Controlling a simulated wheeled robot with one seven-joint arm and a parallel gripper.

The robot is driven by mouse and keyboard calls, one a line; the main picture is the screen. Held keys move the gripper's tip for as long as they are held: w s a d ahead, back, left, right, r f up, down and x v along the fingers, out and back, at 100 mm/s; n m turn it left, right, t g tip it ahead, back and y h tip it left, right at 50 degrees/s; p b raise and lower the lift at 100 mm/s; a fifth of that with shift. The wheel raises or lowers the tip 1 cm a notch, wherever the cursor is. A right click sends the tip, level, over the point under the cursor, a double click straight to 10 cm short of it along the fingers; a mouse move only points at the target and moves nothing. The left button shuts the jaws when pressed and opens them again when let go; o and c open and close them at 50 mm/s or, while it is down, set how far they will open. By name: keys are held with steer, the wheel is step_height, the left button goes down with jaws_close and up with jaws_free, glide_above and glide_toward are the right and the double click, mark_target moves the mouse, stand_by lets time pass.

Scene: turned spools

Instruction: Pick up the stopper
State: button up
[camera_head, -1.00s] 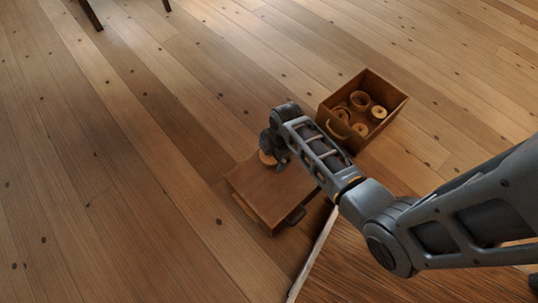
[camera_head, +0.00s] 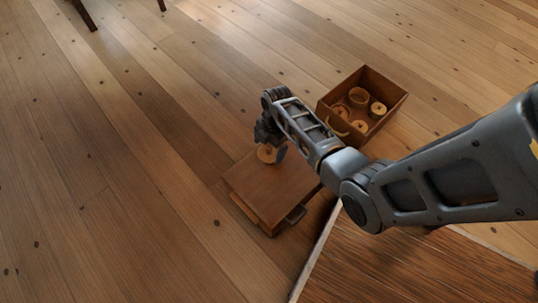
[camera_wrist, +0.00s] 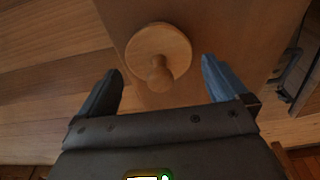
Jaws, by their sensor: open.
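The stopper (camera_wrist: 158,55) is a pale wooden disc with a round knob on top. In the head view the stopper (camera_head: 267,153) sits at the far corner of a closed brown wooden box (camera_head: 270,190). My gripper (camera_wrist: 162,85) is open, with its two dark fingers apart on either side of the knob in the wrist view. In the head view my gripper (camera_head: 268,143) is right over the stopper and partly covers it. Whether the fingers touch the stopper cannot be told.
An open wooden drawer-like box (camera_head: 392,108) with several round wooden pieces stands on the floor to the right, behind my arm. A dark handle (camera_head: 295,214) sticks out of the closed box's front. A wooden surface (camera_head: 390,265) lies at the lower right. The floor at left is clear.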

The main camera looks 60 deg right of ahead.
mark_target(266, 153)
step_height(266, 153, down, 3)
steer(key=shift+a+r+b, duration=0.15)
steer(key=shift+r+b, duration=0.05)
steer(key=shift+b, duration=0.2)
steer(key=c, duration=0.9)
